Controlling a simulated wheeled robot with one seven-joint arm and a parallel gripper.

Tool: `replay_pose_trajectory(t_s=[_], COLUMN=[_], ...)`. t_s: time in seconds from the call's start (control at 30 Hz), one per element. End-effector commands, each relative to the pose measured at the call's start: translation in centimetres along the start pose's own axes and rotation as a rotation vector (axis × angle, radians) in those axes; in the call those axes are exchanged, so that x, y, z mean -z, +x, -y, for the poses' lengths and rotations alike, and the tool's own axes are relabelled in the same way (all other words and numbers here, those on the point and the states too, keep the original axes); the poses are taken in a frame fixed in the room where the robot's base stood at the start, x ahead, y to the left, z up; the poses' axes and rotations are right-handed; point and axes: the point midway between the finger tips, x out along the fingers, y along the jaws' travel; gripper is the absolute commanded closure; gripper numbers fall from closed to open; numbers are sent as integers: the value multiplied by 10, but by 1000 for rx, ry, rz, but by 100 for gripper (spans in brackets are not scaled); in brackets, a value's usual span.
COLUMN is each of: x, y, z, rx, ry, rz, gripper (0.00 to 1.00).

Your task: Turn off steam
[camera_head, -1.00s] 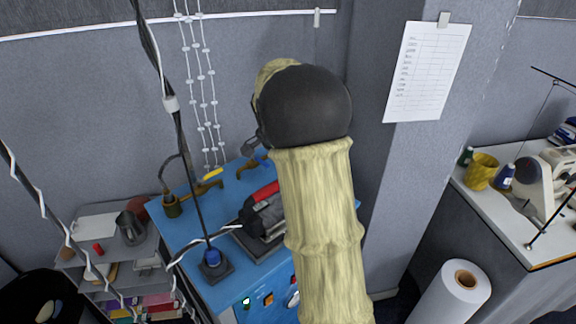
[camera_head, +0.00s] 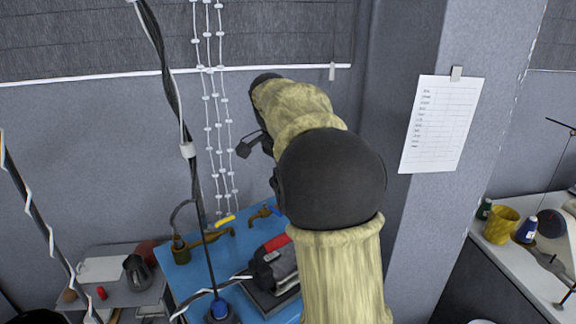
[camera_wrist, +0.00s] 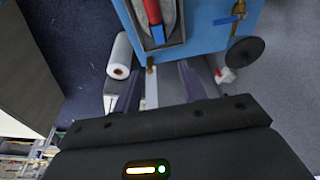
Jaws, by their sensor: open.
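A blue steam unit (camera_head: 178,278) stands against the wall. On its top in the head view are a brass valve with a yellow lever (camera_head: 225,220) and a second brass valve (camera_head: 262,214) partly hidden by my arm. The wrist view shows one brass valve (camera_wrist: 237,10) with a blue lever at the unit's upper right edge. An iron (camera_head: 272,266) with a red part rests on the unit; it also shows in the wrist view (camera_wrist: 153,15). My gripper (camera_wrist: 158,82) is open and empty, apart from the unit and valves. In the head view my arm hides most of it.
A shelf with a metal jug (camera_head: 136,270) is at left, a sewing table (camera_head: 518,270) at right.

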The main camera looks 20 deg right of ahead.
Motion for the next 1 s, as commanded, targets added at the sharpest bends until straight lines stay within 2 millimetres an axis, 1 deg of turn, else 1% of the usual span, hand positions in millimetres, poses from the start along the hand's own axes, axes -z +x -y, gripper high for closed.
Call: replay_pose_trajectory(t_s=[0.03, 0.13, 0.23, 0.33, 0.83, 0.93, 1.0], x=[0, 0, 0, 0, -1, -7, -15], y=[-10, -25, -34, -38, -36, -27, -16], z=[1, 1, 0, 0, 0, -1, -2], rx=[4, 2, 1, 0, 1, 9, 20], ry=[0, 0, 0, 0, -9, -56, -117], rz=[-1, -1, 0, 0, 2, 11, 21], gripper=[58, 58, 58, 58, 58, 58, 58])
